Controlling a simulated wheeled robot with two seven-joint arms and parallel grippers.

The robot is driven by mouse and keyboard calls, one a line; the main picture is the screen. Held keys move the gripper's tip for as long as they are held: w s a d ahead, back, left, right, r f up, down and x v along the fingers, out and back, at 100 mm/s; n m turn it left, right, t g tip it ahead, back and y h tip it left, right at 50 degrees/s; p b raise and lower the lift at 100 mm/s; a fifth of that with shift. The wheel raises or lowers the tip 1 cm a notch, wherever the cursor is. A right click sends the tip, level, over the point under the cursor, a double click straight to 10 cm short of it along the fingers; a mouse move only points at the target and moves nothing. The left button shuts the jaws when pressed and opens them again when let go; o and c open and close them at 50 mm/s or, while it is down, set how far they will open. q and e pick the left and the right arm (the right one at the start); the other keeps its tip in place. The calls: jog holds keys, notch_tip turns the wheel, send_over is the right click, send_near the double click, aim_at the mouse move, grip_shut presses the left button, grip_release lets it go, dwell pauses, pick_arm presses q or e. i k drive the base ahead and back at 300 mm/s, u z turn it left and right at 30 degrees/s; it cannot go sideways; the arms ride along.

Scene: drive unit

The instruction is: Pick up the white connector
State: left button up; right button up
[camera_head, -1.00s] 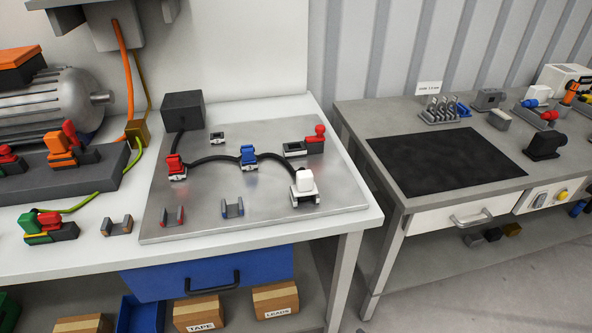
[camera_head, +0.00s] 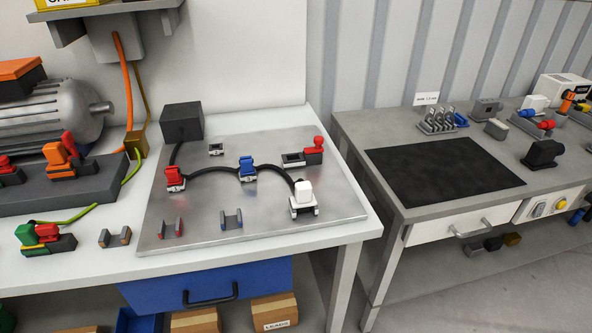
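The white connector (camera_head: 303,192) stands upright at the front right of a grey metal plate (camera_head: 262,223) on the left workbench. It sits in or on a small pale holder (camera_head: 303,210); the exact fit is too small to tell. A black cable (camera_head: 278,164) runs to it from the blue connector (camera_head: 247,167), which lies to its left and further back. The cable goes on to a red connector (camera_head: 175,177) and the black box (camera_head: 182,121). Neither of my grippers shows in the head view.
Empty holders with red ends (camera_head: 170,229) and blue ends (camera_head: 231,219) stand near the plate's front. Another red connector (camera_head: 318,143) stands at the plate's back right. A motor (camera_head: 48,112) is at the left. The right bench has a bare black mat (camera_head: 443,174); a gap separates the benches.

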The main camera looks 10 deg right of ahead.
aim_at(303, 199)
jog(key=k, duration=0.35)
jog(key=z, duration=0.95)
jog(key=i, duration=1)
jog(key=u, duration=1)
jog(key=k, duration=0.35)
jog(key=i, duration=0.35)
